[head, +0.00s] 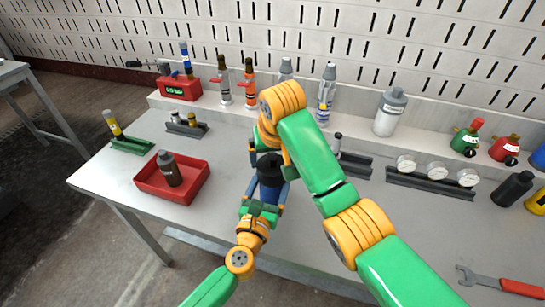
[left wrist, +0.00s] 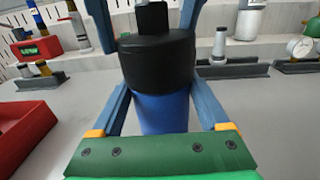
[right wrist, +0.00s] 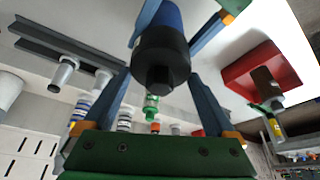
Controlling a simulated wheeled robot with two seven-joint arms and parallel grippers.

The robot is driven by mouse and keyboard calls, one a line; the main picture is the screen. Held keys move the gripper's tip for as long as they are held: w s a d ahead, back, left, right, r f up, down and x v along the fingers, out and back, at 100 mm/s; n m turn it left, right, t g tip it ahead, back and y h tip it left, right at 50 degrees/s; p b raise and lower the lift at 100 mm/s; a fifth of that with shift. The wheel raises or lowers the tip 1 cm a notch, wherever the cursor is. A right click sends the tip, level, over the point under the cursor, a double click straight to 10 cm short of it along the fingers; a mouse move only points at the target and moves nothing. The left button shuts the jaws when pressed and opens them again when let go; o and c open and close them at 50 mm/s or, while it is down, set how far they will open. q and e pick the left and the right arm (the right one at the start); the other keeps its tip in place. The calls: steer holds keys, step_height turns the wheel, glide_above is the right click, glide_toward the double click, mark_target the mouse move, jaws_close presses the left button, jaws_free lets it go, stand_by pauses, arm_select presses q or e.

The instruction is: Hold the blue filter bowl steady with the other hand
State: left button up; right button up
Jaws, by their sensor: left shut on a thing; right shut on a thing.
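The filter has a blue bowl (head: 269,190) below a black cap (head: 268,164) and stands roughly upright between my two grippers. My left gripper (head: 263,200) is shut on the blue bowl from the near side. In the left wrist view the bowl (left wrist: 160,112) sits between its two blue fingers, with the black cap (left wrist: 157,62) above. My right gripper (head: 268,158) is shut around the black cap from the far side. The right wrist view shows the cap (right wrist: 161,60) between its fingers. My right arm partly hides the space behind the filter.
A red tray (head: 147,188) with a dark bottle (head: 168,168) stands to the left. Several bottles and a grey canister (head: 390,111) line the back shelf. A gauge rack (head: 432,184) is at right, and a wrench (head: 500,284) lies front right. The table between is mostly clear.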

steer(key=m+h, duration=0.2)
steer(key=m, duration=0.4)
steer(key=o, duration=1.4)
steer(key=shift+r, duration=1.2)
steer(key=n+y, duration=0.1)
steer(key=n, duration=0.2)
steer(key=n+y, duration=0.1)
steer(key=n, duration=0.1)
steer(key=n+y, duration=0.1)
steer(key=n, duration=0.2)
steer(key=shift+n, duration=0.3)
steer(key=n+g+y, duration=0.1)
steer(key=n, duration=0.2)
steer(key=shift+n, duration=0.3)
